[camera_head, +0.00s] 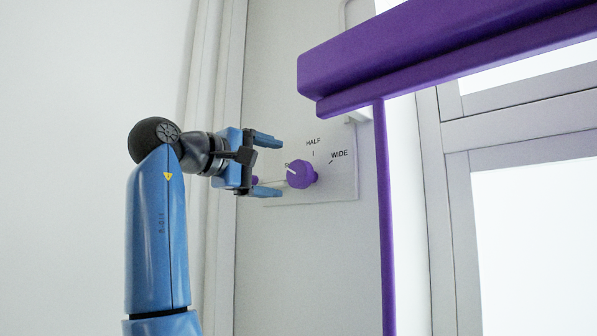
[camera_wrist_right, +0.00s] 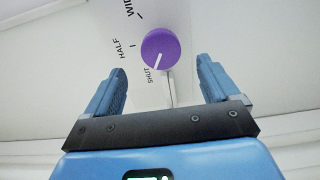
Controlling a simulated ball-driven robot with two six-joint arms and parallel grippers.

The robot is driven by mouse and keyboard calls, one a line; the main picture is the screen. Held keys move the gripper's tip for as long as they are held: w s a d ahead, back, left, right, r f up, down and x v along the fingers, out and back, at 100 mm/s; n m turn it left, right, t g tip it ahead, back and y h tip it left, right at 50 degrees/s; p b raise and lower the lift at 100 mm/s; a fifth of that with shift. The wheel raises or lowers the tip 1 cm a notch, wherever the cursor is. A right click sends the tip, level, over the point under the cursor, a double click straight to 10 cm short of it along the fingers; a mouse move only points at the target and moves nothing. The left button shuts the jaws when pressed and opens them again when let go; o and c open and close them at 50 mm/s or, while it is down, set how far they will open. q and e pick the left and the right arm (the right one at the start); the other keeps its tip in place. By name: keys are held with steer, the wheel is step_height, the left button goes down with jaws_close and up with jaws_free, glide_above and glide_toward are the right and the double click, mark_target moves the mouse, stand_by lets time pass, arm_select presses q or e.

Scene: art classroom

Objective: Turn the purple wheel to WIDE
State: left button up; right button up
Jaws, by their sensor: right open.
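The purple wheel (camera_head: 302,174) is on a pale wall plate marked HALF and WIDE, with a third label mostly hidden. In the right wrist view the purple wheel (camera_wrist_right: 160,48) shows its white line pointing toward SHUT. A thin pale rod (camera_wrist_right: 169,88) runs from the wheel toward my gripper, between the fingers. My right gripper (camera_head: 278,165) is open beside the wheel, its fingers pointing at it; in the right wrist view the gripper (camera_wrist_right: 160,66) has a finger on each side, apart from the wheel. My left gripper is not in view.
A purple beam (camera_head: 400,55) with a purple upright (camera_head: 382,220) stands to the right of the plate. The plate (camera_head: 345,185) is on a grey wall panel. A bright window (camera_head: 540,240) lies further right. The wall at left is bare.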

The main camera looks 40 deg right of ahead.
mark_target(296, 173)
steer(key=d, duration=0.2)
steer(key=d+p, duration=0.1)
steer(key=d, duration=0.1)
steer(key=d+p, duration=0.1)
steer(key=d, duration=0.2)
steer(key=shift+w+d, duration=0.1)
steer(key=shift+w, duration=0.3)
steer(key=shift+d, duration=0.65)
steer(key=shift+f, duration=0.1)
steer(key=c, duration=1)
steer(key=shift+c, duration=0.2)
